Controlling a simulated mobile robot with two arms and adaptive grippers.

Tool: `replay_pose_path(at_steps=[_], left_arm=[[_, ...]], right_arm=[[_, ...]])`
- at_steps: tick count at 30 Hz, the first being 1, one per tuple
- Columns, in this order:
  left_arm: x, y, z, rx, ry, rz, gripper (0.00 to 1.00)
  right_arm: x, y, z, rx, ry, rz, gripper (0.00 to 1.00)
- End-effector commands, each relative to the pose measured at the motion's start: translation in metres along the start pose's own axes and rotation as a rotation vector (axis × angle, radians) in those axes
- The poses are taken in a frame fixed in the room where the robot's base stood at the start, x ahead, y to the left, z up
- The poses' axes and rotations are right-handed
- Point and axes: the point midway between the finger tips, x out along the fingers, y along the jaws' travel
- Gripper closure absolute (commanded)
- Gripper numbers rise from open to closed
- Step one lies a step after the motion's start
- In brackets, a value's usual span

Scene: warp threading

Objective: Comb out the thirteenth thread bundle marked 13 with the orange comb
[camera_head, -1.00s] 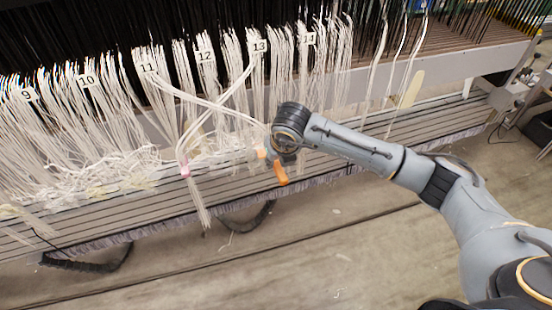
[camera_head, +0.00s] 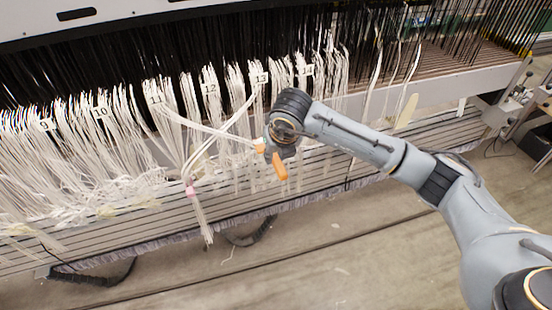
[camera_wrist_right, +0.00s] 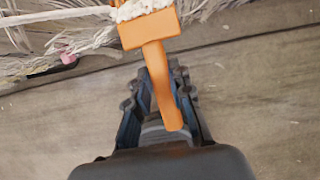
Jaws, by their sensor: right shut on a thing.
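The bundle marked 13 (camera_head: 257,99) hangs as white threads below its number tag, upper middle of the head view. My right gripper (camera_wrist_right: 158,92) is shut on the handle of the orange comb (camera_wrist_right: 150,32). In the head view the comb (camera_head: 279,167) shows at the end of my right arm, below tag 13, its handle pointing down. In the wrist view white threads lie over the comb's head and hide its teeth. The fingertips are mostly hidden by the wrist in the head view. My left gripper is out of view.
Neighbouring bundles 11 (camera_head: 157,99) and 12 (camera_head: 210,88) hang to the left, 14 to the right. Crossing white strands gather at a pink tie (camera_head: 191,190). A slatted beam (camera_head: 330,172) runs below the threads.

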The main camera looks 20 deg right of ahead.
Motion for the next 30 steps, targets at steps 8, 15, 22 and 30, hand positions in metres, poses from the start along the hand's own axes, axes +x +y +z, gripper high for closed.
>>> replay_pose_path(at_steps=[8, 15, 22, 30], left_arm=[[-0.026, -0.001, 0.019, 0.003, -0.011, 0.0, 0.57], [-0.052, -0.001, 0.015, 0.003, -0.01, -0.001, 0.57], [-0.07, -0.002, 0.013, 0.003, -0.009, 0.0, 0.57], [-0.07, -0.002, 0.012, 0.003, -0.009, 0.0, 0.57]], right_arm=[[-0.051, 0.0, 0.027, 0.0, -0.004, 0.001, 1.0], [-0.093, 0.0, 0.05, 0.001, -0.003, 0.001, 1.0], [-0.126, 0.0, 0.068, 0.001, -0.002, 0.001, 1.0], [-0.129, 0.0, 0.069, 0.0, 0.0, 0.0, 1.0]])
